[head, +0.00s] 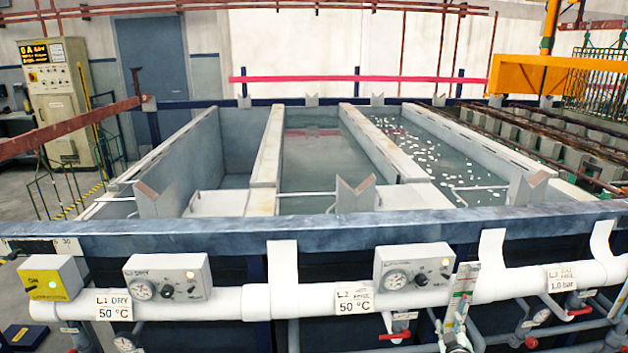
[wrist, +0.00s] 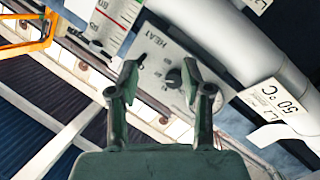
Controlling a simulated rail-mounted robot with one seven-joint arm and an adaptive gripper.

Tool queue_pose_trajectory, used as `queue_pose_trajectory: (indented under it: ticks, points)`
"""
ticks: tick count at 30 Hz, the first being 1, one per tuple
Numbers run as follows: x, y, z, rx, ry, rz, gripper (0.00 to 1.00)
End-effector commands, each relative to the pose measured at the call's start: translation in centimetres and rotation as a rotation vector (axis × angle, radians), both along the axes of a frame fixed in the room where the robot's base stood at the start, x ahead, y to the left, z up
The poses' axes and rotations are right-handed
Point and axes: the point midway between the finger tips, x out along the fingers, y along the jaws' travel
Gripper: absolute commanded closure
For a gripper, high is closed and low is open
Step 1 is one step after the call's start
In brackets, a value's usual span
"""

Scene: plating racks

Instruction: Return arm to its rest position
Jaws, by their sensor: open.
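My gripper (wrist: 159,70) shows in the wrist view, with its two green fingers spread apart and nothing held between them. Past the fingertips is a grey control box (wrist: 155,50) marked HEAT, with a dark knob (wrist: 173,78) lying between the fingers in the picture. I cannot tell the gap between fingertips and box. There, the grey box with a gauge and knob (head: 413,275) sits on the white pipe at the right of centre.
A white pipe (head: 320,299) runs along the tank front. Open tanks with liquid (head: 325,160) lie behind the blue rim (head: 320,232). An orange beam (head: 540,75) stands back right.

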Motion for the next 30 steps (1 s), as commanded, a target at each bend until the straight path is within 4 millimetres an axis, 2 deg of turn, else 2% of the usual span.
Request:
queue_pose_trajectory:
  ticks: [1, 4, 8, 9, 12, 14, 18, 21, 27, 30]
  points:
    - [-0.8, -1.3, -1.7, 0.038, 0.058, -0.073, 0.51]
    - [-3.1, -2.8, -6.6, 0.139, 0.210, -0.218, 0.51]
    - [-7.2, -1.7, -14.3, 0.284, 0.450, -0.364, 0.51]
    - [-8.7, -0.8, -16.5, 0.325, 0.527, -0.398, 0.51]
    - [-12.6, 2.2, -21.5, 0.418, 0.719, -0.464, 0.51]
    - [-15.1, 4.3, -24.2, 0.470, 0.834, -0.497, 0.51]
    - [-21.4, 9.9, -29.1, 0.568, 1.109, -0.545, 0.51]
    - [-26.3, 14.2, -31.5, 0.622, 1.309, -0.564, 0.51]
    - [-36.5, 22.3, -34.3, 0.672, 1.687, -0.571, 0.51]
    - [-39.8, 24.6, -35.2, 0.658, 1.785, -0.560, 0.51]
